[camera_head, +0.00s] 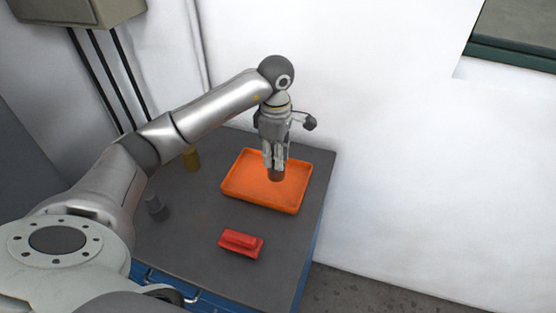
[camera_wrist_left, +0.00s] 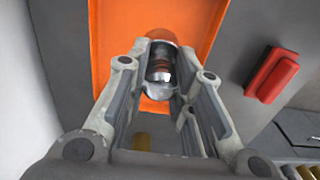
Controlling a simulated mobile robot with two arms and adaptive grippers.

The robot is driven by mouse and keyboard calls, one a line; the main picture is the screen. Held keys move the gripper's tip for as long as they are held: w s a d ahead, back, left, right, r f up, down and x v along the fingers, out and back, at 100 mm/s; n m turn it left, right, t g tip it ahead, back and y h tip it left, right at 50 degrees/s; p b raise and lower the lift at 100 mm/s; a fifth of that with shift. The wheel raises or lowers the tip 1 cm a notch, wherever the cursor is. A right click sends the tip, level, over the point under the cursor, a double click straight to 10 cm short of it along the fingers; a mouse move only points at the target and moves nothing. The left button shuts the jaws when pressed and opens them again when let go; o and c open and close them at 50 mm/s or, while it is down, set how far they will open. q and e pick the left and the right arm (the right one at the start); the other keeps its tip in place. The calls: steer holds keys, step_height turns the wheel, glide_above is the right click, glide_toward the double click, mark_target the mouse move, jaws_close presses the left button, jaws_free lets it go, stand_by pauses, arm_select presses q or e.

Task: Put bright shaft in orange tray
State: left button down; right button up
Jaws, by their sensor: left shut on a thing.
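The orange tray (camera_head: 236,191) lies on the dark table, toward its back right. My left gripper (camera_head: 276,168) points down over the middle of the tray, shut on the bright shaft. In the left wrist view the shaft (camera_wrist_left: 160,66) shows as a shiny metal cylinder between the two fingers, with the orange tray (camera_wrist_left: 108,38) behind it. In the head view the fingers hide most of the shaft, and I cannot tell whether its lower end touches the tray floor. My right gripper is not in view.
A red block (camera_head: 241,242) lies in front of the tray. A dark grey cylinder (camera_head: 156,207) and a brass-coloured cylinder (camera_head: 192,159) stand to the left, near my arm. The white wall (camera_head: 400,150) rises behind and right of the table.

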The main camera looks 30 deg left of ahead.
arm_select(q)
steer(key=shift+w+f, duration=0.55)
steer(key=shift+w, duration=0.05)
steer(key=shift+f+p, duration=0.3)
steer(key=shift+p, duration=0.2)
step_height(320, 180, down, 2)
steer(key=shift+a+f+p, duration=0.1)
steer(key=shift+f+p, duration=0.15)
steer(key=shift+p, duration=0.35)
steer(key=shift+w+f, duration=0.1)
steer(key=shift+f, duration=0.05)
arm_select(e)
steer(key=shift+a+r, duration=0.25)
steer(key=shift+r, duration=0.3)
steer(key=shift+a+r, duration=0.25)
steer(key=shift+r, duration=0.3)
arm_select(q)
steer(key=c, duration=1.7)
jaws_free()
steer(key=shift+f, duration=0.2)
steer(key=o, duration=0.4)
steer(key=shift+r, duration=0.1)
steer(key=shift+o, duration=0.2)
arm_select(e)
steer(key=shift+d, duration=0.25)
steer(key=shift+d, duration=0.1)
